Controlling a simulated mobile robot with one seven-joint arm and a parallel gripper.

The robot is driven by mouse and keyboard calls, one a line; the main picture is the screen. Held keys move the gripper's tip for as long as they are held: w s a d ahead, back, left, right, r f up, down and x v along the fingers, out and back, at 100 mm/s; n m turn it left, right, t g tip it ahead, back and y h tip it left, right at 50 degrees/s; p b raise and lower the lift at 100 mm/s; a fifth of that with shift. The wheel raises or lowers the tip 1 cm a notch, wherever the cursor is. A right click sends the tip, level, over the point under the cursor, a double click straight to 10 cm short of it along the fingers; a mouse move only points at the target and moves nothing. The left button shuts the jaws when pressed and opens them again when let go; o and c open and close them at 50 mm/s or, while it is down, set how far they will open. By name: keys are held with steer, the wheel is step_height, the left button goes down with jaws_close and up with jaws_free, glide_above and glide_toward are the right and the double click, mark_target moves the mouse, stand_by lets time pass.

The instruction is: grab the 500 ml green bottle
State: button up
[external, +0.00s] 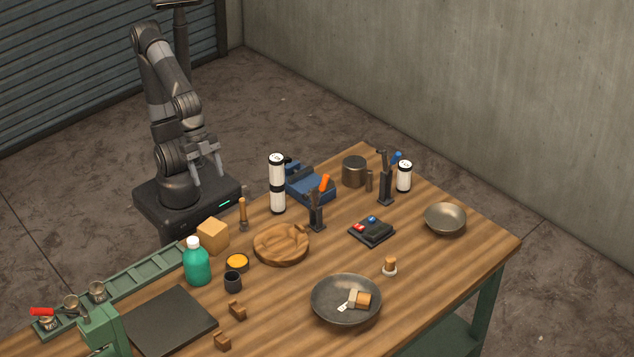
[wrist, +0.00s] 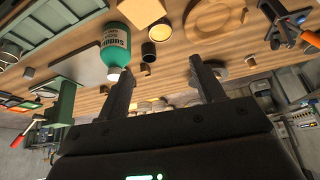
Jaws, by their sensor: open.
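The green bottle (external: 197,264) with a white cap stands upright on the wooden table, at the edge nearest my base. In the wrist view the bottle (wrist: 116,45) appears upside down at the upper left, with a pale label. My gripper (external: 208,178) is open and empty, above my base and behind the table edge, well apart from the bottle. In the wrist view its two fingers (wrist: 162,80) are spread with nothing between them.
A wooden block (external: 213,236), a dark cup (external: 233,282) and an orange-topped tin (external: 237,263) stand close to the bottle. A dark flat board (external: 163,321) and a green tray rail (external: 150,277) lie beside it. A carved wooden bowl (external: 281,244) is to the right.

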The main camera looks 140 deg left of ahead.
steer(key=m, duration=0.2)
glide_toward(192, 239)
steer(key=shift+g+h, duration=0.3)
steer(key=shift+g, duration=0.2)
steer(key=w+f, duration=0.2)
steer(key=f, duration=0.1)
steer(key=shift+w+d+f, duration=0.1)
steer(key=shift+w+f, duration=0.2)
steer(key=shift+f, duration=0.05)
steer(key=shift+x, duration=3.1)
jaws_close()
